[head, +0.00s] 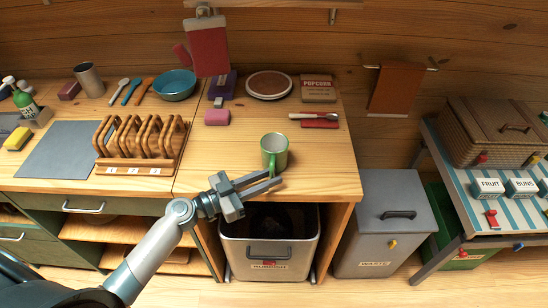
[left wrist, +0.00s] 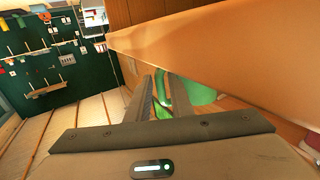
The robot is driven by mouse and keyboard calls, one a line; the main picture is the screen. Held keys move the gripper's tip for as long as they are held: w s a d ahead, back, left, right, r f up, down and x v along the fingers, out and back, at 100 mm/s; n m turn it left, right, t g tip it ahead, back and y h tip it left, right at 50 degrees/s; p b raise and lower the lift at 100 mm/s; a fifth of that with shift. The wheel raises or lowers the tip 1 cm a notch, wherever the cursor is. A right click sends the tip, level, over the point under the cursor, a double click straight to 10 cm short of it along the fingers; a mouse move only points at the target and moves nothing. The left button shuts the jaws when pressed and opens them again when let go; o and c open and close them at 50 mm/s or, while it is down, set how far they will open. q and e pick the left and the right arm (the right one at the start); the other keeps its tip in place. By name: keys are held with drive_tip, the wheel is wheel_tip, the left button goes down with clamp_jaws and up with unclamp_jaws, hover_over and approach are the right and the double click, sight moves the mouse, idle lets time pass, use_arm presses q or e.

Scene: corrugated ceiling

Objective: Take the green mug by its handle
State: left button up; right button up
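The green mug (head: 274,154) stands upright on the wooden counter near its front edge, its pale inside facing up. Its handle (head: 271,168) points toward the front edge. My left gripper (head: 274,178) is at the counter's front edge, with its two fingers reaching right, close to the handle and with a gap between them. In the left wrist view, the green handle (left wrist: 162,87) shows between the fingertips, and part of the mug body (left wrist: 201,93) lies behind the right finger. I cannot tell whether the fingers touch the handle. My right gripper is not in view.
A toast-rack-like wooden holder (head: 141,148) stands left of the mug. A pink sponge (head: 217,117) and a red-handled utensil (head: 319,123) lie behind it. A grey bin (head: 270,250) stands below the counter. The counter right of the mug (head: 325,165) is clear.

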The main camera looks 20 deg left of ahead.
use_arm(q)
drive_tip(key=p+x, duration=0.1)
drive_tip(key=x, duration=0.4)
drive_tip(key=shift+w+d, duration=0.1)
idle(0.3)
clamp_jaws()
